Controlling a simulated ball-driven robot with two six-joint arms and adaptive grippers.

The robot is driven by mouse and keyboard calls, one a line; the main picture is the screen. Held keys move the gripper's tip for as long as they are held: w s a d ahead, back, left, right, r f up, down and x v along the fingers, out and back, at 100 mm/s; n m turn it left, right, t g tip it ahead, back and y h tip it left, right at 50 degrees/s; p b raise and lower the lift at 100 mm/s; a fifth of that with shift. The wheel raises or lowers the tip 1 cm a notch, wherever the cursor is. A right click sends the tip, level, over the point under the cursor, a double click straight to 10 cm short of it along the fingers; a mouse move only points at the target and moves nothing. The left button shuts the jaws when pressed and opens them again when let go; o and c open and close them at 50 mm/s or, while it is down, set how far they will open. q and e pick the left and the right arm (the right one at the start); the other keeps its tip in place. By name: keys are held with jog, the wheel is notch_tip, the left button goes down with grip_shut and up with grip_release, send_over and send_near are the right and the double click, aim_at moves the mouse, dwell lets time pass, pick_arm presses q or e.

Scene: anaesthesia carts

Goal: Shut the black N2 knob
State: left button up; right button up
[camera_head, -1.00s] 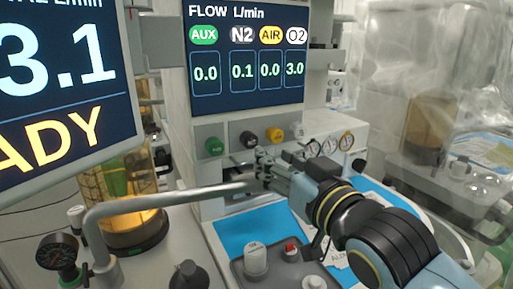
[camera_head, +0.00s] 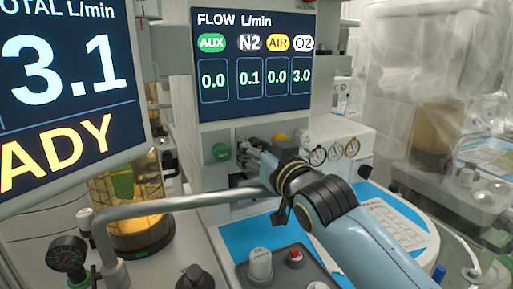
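The flow screen (camera_head: 254,60) reads AUX 0.0, N2 0.1, AIR 0.0 and O2 3.0. Below it is a row of knobs: a green knob (camera_head: 221,151) at the left, then the black N2 knob (camera_head: 255,142), mostly hidden behind my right gripper, then a yellow knob (camera_head: 280,139) and a white knob (camera_head: 302,137). My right gripper (camera_head: 243,153) is at the N2 knob, between the green and yellow knobs. I cannot tell whether its fingers touch or hold the knob. My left gripper is out of view.
A grey bent pipe (camera_head: 180,204) crosses in front of the panel, close to my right arm. Several round gauges (camera_head: 335,152) sit right of the knobs. A large screen (camera_head: 65,85) reading 3.1 stands at the left. A blue mat (camera_head: 250,236) lies below.

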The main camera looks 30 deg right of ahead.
jog(key=c, duration=0.8)
jog(key=shift+m, duration=0.6)
grip_shut()
jog(key=o, duration=0.8)
grip_release()
jog(key=s, duration=1.2)
jog(key=shift+a, duration=0.35)
